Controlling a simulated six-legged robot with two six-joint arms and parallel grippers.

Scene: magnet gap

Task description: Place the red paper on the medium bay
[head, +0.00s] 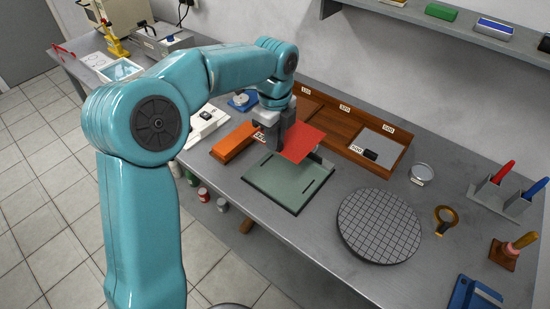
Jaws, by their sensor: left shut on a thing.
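A flat red paper (304,143) is held in the air above the back part of a grey-green board (275,190). My left gripper (281,143) is shut on the paper's left edge. Behind the paper stands a wooden tray (372,166) divided into bays, with small number labels along its back rim that are too small to read surely. The middle bay (343,126) shows bare brown wood. The right bay holds a grey sheet (377,143). The left bay is partly hidden behind my left arm. My right gripper is not in view.
An orange block (235,142) lies left of the board. A round gridded plate (379,226), a magnifier (444,217) and a round dish (421,174) lie to the right. A pen holder (493,194) stands at the far right. A shelf (450,31) hangs above the back.

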